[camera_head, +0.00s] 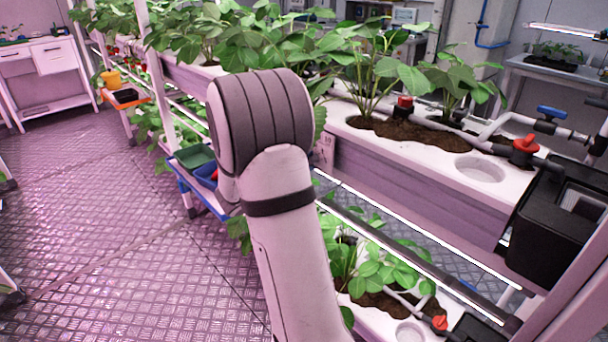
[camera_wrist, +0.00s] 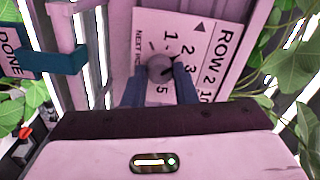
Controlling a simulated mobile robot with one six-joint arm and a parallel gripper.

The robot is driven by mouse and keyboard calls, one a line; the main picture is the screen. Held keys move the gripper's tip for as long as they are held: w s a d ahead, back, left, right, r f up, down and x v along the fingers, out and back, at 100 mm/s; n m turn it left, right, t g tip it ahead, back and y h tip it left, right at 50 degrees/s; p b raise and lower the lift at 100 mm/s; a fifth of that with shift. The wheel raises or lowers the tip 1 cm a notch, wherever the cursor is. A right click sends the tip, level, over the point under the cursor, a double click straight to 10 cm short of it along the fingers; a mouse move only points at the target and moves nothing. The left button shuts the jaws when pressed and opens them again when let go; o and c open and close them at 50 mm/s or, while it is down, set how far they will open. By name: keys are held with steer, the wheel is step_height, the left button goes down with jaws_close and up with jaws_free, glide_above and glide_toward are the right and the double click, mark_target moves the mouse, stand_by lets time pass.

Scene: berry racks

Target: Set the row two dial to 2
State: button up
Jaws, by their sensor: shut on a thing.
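The row two dial (camera_wrist: 160,67) is a small round grey knob on a white plate (camera_wrist: 208,58) marked "ROW 2" in the wrist view. The plate is turned in the picture, and shows a black triangle and the numbers 1, 2, 3 and 5. My gripper (camera_wrist: 159,77) has its two dark fingers on either side of the knob and is shut on it. The fingers and knob cover part of the plate. I cannot tell for sure which number the dial points to. In the head view my arm hides the dial and gripper.
Leaves (camera_wrist: 285,60) crowd the right. In the head view, a planter (camera_head: 430,165) with a red valve (camera_head: 525,146) stands right of my arm; open floor (camera_head: 110,210) lies left.

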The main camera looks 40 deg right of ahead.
steer(key=shift+m, duration=0.3)
steer(key=o, duration=1)
steer(key=shift+a, duration=0.1)
steer(key=a, duration=0.7)
steer(key=shift+s+a, duration=0.3)
steer(key=shift+r, duration=0.1)
